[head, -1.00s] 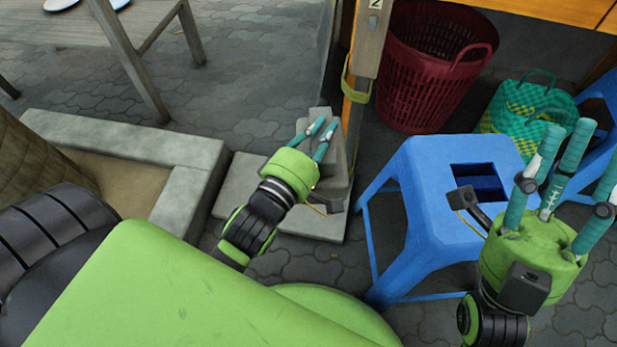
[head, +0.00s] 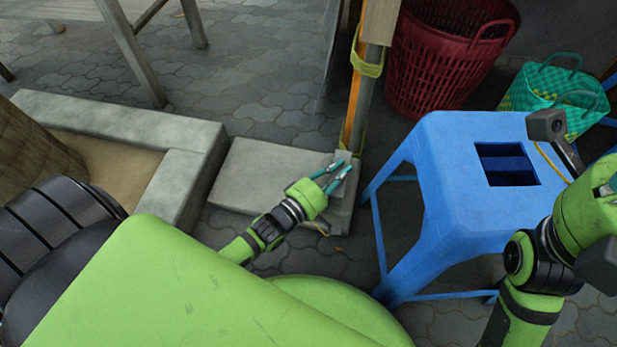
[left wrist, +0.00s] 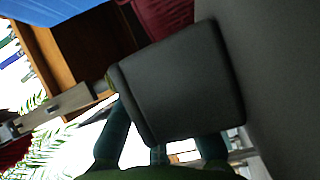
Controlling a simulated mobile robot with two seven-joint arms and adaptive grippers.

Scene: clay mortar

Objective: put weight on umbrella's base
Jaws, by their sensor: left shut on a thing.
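A dark grey block, the weight (left wrist: 180,85), fills the middle of the left wrist view, between my left gripper's teal fingers. My left gripper (head: 338,172) is shut on it, low at the right end of the grey slab, the umbrella's base (head: 265,175). In the head view the weight is mostly hidden by the gripper, and I cannot tell whether it touches the slab. An orange and grey pole (head: 356,100) with yellow straps rises just behind. My right gripper (head: 608,187) is cut off at the right edge, so its opening does not show.
A blue stool (head: 450,150) stands right of the slab, close to my left gripper. A red basket (head: 440,65) and a green woven bag (head: 550,95) are behind it. A stone planter edge (head: 130,125) lies left of the slab. Paving shows between.

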